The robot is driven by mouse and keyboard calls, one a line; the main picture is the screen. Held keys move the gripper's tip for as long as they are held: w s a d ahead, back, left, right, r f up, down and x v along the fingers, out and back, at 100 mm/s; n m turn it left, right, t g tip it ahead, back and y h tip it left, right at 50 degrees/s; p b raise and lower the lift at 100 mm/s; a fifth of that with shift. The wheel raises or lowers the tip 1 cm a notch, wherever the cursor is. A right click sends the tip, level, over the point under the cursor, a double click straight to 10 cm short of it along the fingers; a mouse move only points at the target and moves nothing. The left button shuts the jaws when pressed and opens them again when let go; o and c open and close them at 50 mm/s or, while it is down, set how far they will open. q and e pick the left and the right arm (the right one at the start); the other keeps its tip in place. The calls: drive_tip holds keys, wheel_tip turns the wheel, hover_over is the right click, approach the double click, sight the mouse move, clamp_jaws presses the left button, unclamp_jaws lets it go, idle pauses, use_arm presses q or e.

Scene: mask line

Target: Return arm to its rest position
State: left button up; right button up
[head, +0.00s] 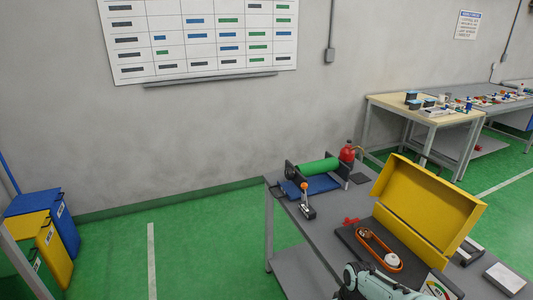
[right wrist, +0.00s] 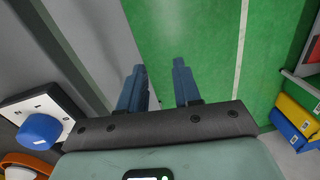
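My right gripper (right wrist: 159,66) shows in the right wrist view with its two dark blue fingers apart. Only green floor shows between the fingertips, and nothing is held. The fingers point past the edge of a grey surface towards the floor. In the head view a pale teal part of one of my arms (head: 375,284) shows at the bottom, over the near part of the grey workbench (head: 290,206). Its fingers cannot be made out there. My left gripper is in neither view.
The workbench holds a yellow open box (head: 427,205), an orange belt (head: 363,238), a green roller (head: 318,167) and a toggle clamp (head: 306,200). A blue knob (right wrist: 40,131) sits close left of my right gripper. Bins (head: 55,215) stand far left; floor between is clear.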

drive_tip(key=s+a+f+m+y+p, duration=0.1)
drive_tip(key=s+a+f, duration=0.1)
drive_tip(key=s+f, duration=0.5)
drive_tip(key=s+a+f+m+y+p, duration=0.15)
drive_tip(key=s+f, duration=0.25)
drive_tip(key=f, duration=0.6)
use_arm(q)
drive_tip(key=r, duration=0.1)
drive_tip(key=w+r, duration=0.1)
drive_tip(key=r, duration=0.1)
drive_tip(key=r+p, duration=0.1)
drive_tip(key=shift+w+a+r, duration=0.1)
drive_tip(key=shift+w+r, duration=0.1)
drive_tip(key=shift+w, duration=0.15)
use_arm(e)
drive_tip(key=s+a+f+m, duration=0.2)
drive_tip(key=s, duration=0.7)
drive_tip(key=s+a+f+m, duration=0.2)
drive_tip(key=s+f+m, duration=0.1)
drive_tip(key=s, duration=0.7)
